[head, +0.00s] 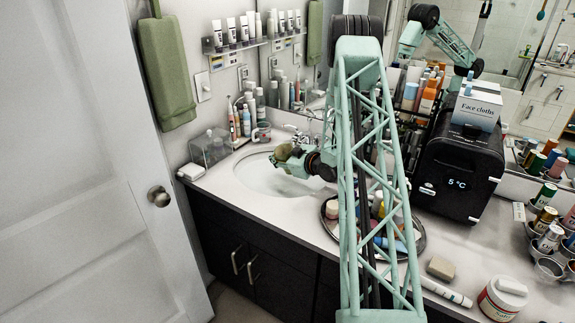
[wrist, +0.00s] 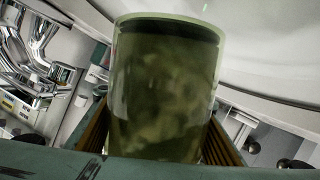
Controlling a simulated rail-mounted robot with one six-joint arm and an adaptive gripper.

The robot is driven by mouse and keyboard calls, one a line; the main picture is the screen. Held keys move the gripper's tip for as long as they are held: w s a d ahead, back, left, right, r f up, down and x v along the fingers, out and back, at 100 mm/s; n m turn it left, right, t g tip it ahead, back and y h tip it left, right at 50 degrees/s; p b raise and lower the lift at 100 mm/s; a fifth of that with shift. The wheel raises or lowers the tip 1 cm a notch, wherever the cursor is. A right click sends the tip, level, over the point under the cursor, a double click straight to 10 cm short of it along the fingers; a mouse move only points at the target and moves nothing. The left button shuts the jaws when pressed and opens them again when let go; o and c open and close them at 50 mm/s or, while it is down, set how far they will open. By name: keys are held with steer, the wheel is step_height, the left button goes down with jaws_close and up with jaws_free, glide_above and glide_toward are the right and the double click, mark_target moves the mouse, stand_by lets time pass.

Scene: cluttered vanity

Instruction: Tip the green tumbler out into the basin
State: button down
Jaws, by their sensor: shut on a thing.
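The green tumbler (wrist: 163,95) fills the middle of the wrist view. It is see-through green glass, with a dark band below its rim and a murky, mottled look inside. My gripper (wrist: 163,145) is shut on it, with a finger on each side. In the head view my gripper (head: 300,162) is over the white basin (head: 262,178), and the tumbler shows small at its end (head: 283,153), looking tilted. The exact tilt and whether anything is running out cannot be told. The basin's white surface (wrist: 270,70) also shows behind the tumbler in the wrist view.
The chrome tap (head: 298,133) stands behind the basin; it is also at the left of the wrist view (wrist: 35,50). A clear box (head: 208,147) and several bottles stand left of and behind the basin. A round tray (head: 421,240) with bottles lies to the right.

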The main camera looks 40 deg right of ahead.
steer(key=shift+s+d+f+n+g+h+b, duration=0.15)
steer(key=shift+d+f+n+g+h+b, duration=0.2)
steer(key=shift+n+b, duration=0.45)
steer(key=shift+s+d+f+n+g+h+b, duration=0.2)
steer(key=shift+d+n+h+b, duration=0.25)
steer(key=shift+b, duration=0.75)
stand_by(2.2)
steer(key=shift+s+d+f+n+g+h+b, duration=0.1)
steer(key=shift+d+f+n+g+h+b, duration=0.5)
steer(key=shift+b, duration=1.8)
stand_by(1.4)
